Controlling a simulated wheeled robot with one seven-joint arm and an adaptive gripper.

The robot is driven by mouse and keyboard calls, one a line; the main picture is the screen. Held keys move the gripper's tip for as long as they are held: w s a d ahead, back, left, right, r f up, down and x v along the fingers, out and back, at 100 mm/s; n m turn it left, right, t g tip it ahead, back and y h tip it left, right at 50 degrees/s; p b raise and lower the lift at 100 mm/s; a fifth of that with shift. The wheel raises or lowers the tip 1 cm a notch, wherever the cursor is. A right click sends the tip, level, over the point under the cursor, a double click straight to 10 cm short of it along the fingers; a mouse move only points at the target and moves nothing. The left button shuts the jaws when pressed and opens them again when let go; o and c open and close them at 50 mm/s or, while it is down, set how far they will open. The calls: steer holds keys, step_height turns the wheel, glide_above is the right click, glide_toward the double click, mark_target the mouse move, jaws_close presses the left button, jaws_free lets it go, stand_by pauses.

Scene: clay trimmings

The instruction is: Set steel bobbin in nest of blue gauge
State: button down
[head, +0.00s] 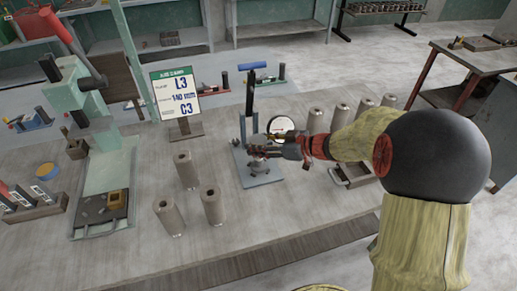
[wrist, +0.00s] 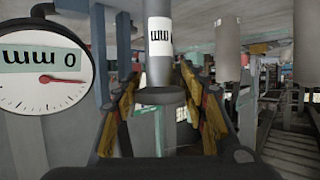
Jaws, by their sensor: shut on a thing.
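My gripper (head: 268,150) is at the gauge in the middle of the bench, its arm reaching in from the right. In the wrist view my gripper (wrist: 160,85) is shut on a grey metal cylinder (wrist: 158,75), seemingly the steel bobbin, with a white label and a dark flanged end. The gauge has a blue-grey base plate (head: 264,181), an upright dark post and a round white dial (head: 281,127). The dial shows large and upside down in the wrist view (wrist: 42,65), marked 0 mm. My gripper hides the nest; I cannot tell whether the bobbin touches it.
Several beige-grey cylinders stand on the bench, including one front left (head: 168,218) and one right (head: 316,121). A sign (head: 177,95) reading L3 and C3 stands behind left. A green press (head: 85,95) is at the left.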

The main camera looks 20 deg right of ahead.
steer(key=shift+f, duration=0.4)
steer(key=c, duration=1)
jaws_free()
